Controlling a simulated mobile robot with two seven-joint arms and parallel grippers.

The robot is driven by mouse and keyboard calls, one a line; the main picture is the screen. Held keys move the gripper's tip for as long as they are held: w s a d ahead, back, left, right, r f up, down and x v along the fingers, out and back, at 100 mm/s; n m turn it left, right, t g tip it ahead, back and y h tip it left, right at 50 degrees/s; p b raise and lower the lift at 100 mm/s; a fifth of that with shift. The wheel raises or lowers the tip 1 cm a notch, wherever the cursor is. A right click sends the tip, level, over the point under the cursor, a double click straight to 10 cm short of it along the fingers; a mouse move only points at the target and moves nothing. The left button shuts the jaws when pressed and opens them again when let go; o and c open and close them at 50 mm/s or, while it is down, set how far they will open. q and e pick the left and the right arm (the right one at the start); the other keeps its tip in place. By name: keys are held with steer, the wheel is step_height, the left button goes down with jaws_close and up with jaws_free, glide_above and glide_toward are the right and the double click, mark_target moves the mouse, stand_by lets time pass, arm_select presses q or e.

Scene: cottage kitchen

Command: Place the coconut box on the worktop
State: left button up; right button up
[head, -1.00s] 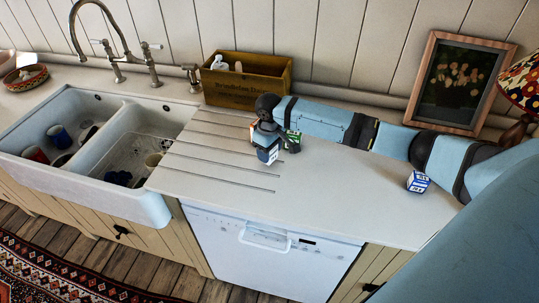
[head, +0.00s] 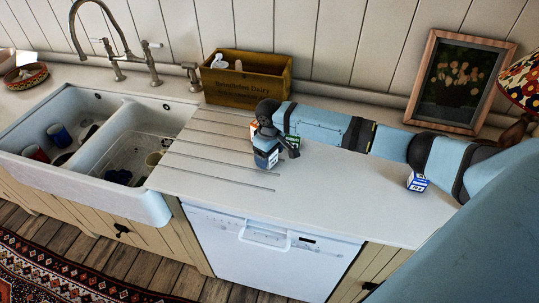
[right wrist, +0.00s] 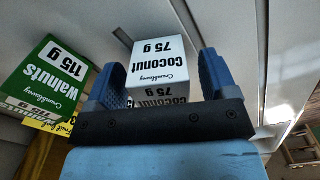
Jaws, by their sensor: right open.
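The coconut box (right wrist: 160,66) is white with black lettering. In the right wrist view it sits between the two blue-grey fingers of my right gripper (right wrist: 158,84), which are apart. In the head view my right gripper (head: 277,149) is low over the worktop (head: 340,197), near the grooved drainer part. Its fingers and the small boxes overlap there, so I cannot tell exactly how the coconut box rests. My left gripper is not in view.
A green walnuts box (right wrist: 45,78) stands close beside my right gripper, with a yellow box (right wrist: 50,123) partly hidden by it. A blue-and-white box (head: 417,182) stands further right. A wooden crate (head: 247,80) is behind; the sink (head: 92,188) is left. The worktop's front middle is clear.

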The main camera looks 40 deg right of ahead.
step_height(320, 180, up, 12)
steer(key=shift+b, duration=0.3)
stand_by(0.4)
